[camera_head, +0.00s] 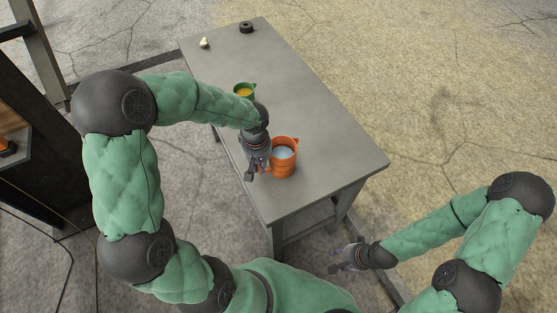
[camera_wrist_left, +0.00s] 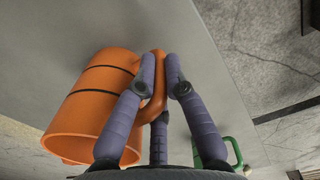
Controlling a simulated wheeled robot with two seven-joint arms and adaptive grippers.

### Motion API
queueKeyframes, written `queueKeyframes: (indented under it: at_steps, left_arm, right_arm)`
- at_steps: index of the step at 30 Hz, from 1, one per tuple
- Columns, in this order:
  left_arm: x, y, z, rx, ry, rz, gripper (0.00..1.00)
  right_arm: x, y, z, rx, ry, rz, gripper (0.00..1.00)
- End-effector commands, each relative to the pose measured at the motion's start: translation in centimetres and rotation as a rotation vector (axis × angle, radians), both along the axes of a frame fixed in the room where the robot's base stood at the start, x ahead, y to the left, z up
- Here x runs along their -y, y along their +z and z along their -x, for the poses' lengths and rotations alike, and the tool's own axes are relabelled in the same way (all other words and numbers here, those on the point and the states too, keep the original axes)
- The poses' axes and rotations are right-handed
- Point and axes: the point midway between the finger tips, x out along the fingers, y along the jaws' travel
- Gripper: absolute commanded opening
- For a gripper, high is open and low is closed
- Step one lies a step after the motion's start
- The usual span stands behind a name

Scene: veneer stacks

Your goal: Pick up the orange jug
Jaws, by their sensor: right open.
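The orange jug (camera_head: 284,158) stands upright on the grey table near its front edge, with pale contents showing inside. It also shows in the left wrist view (camera_wrist_left: 92,100), with its handle toward my fingers. My left gripper (camera_head: 254,168) is at the jug's left side. In the left wrist view its fingertips (camera_wrist_left: 160,62) close from both sides on the jug's handle, with a third finger below. My right gripper (camera_head: 338,265) is open and empty, low in front of the table, away from the jug.
A green jug (camera_head: 244,90) with yellow contents stands farther back on the table (camera_head: 310,95), partly behind my left arm. A black ring-shaped object (camera_head: 246,27) and a small pale object (camera_head: 204,43) lie at the far end. The table's right half is clear.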

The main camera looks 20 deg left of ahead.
Motion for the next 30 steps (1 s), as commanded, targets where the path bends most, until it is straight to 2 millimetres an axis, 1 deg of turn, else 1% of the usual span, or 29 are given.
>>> queueKeyframes:
  at_steps: [11, 17, 23, 28, 30]
  left_arm:
    - [0.0, 0.1, -0.1, 0.003, 0.001, 0.0, 0.0]
    - [0.0, 0.6, -0.1, 0.004, 0.001, 0.0, 0.0]
    - [0.0, 1.8, -0.2, 0.005, 0.001, 0.0, 0.0]
    - [0.0, 3.3, -0.2, 0.006, 0.0, -0.001, 0.0]
    - [-0.1, 3.9, 0.3, 0.004, 0.001, -0.001, 0.0]
  right_arm:
    - [0.0, 0.0, 0.0, 0.0, 0.0, 0.0, 0.43]
    - [0.0, 0.1, 0.0, 0.0, 0.0, 0.0, 0.43]
    - [0.0, 0.5, 0.0, 0.0, 0.0, 0.0, 0.43]
    - [0.0, 0.9, 0.0, 0.0, 0.0, 0.0, 0.43]
    - [0.0, 1.0, 0.0, 0.0, 0.0, 0.0, 0.43]
